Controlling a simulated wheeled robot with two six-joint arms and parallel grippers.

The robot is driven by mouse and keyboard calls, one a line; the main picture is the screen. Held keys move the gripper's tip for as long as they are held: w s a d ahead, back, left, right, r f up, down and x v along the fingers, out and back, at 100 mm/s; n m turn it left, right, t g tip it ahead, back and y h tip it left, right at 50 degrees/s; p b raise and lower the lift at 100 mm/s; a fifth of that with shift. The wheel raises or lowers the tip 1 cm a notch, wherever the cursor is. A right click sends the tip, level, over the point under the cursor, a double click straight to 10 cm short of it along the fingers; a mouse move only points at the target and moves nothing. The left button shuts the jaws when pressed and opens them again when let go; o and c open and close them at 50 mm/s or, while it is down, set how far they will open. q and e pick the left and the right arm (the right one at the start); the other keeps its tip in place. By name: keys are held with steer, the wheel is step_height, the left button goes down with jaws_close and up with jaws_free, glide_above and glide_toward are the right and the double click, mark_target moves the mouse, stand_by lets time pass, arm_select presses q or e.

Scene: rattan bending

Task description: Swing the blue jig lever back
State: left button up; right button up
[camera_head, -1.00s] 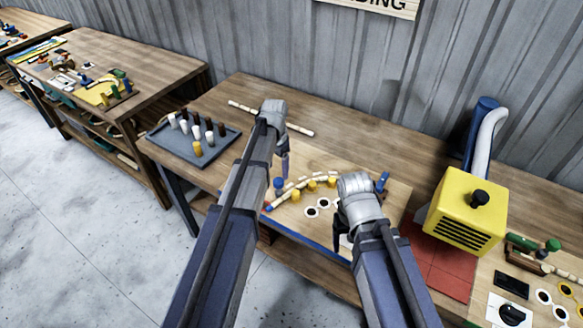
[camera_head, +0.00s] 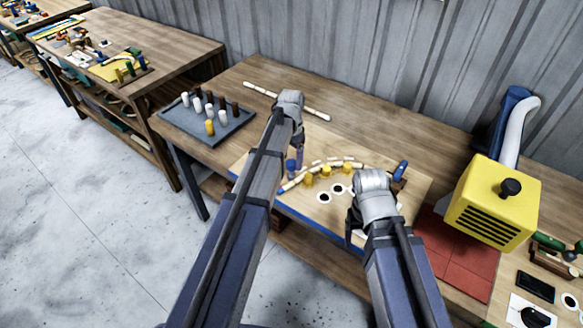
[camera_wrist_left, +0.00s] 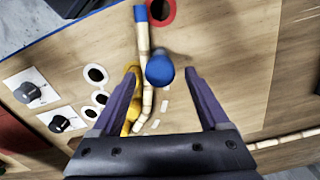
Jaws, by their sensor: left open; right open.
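A blue knob (camera_head: 291,166) stands at the left end of the bending jig board (camera_head: 415,187), close to my left gripper (camera_head: 298,168). In the left wrist view the blue knob (camera_wrist_left: 159,71) lies between the open, empty fingers of my left gripper (camera_wrist_left: 161,78); I cannot tell whether they touch it. A second blue handle (camera_head: 400,170) leans at the jig's right end. Which one is the lever is not certain. A pale segmented rattan strip (camera_head: 295,184) with a blue end (camera_wrist_left: 139,14) curves along yellow pegs (camera_head: 325,170). My right gripper (camera_head: 352,235) is open and empty at the front edge.
A grey tray (camera_head: 178,128) of white, dark and yellow pegs sits to the left. A straight pale rod (camera_head: 265,93) lies behind my left arm. A yellow steamer-like box (camera_head: 490,205) and a red mat (camera_head: 455,255) are to the right. Bare wood lies behind the jig.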

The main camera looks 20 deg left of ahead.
arm_select(q)
steer(key=shift+f+b, duration=0.4)
steer(key=shift+f, duration=0.4)
jaws_close()
stand_by(0.9)
